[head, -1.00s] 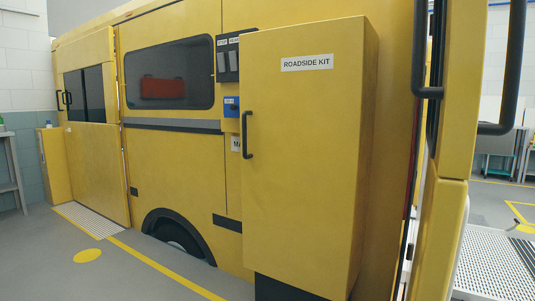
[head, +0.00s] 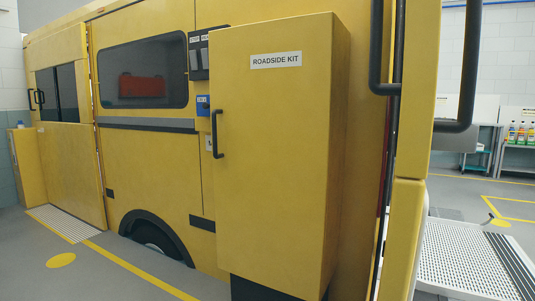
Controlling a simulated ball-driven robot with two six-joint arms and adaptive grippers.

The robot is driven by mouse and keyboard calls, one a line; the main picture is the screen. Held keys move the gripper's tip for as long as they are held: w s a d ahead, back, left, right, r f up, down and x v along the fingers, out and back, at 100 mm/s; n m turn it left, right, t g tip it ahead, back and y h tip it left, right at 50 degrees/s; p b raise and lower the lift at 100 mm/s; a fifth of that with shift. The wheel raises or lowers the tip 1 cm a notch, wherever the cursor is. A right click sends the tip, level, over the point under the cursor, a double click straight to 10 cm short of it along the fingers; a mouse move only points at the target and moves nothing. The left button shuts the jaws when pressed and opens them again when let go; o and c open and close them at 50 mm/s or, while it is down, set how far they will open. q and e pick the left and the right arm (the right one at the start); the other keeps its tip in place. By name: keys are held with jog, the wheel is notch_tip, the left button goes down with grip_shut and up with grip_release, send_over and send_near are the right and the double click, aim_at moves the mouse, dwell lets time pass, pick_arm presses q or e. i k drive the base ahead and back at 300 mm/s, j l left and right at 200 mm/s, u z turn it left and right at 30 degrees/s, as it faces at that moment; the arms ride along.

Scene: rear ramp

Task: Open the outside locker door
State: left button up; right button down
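The outside locker is a tall yellow cabinet on the vehicle's side, labelled "ROADSIDE KIT". Its door (head: 262,150) is shut. A black vertical bar handle (head: 217,133) sits on the door's left edge. The label (head: 276,60) is near the top of the door. Neither of my grippers is in the head view, and nothing touches the handle.
The yellow vehicle (head: 150,190) fills the left and middle, with a wheel (head: 153,235) low down. An open rear door (head: 412,150) with black handles stands close on the right. A perforated ramp (head: 460,258) lies beyond it. Grey floor (head: 110,275) at front left is clear.

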aim_at(271, 82)
jog(key=i+j+u, duration=0.15)
jog(key=i+j, duration=0.2)
jog(key=i+j+u, duration=0.2)
jog(key=i, duration=0.25)
jog(key=j, duration=0.1)
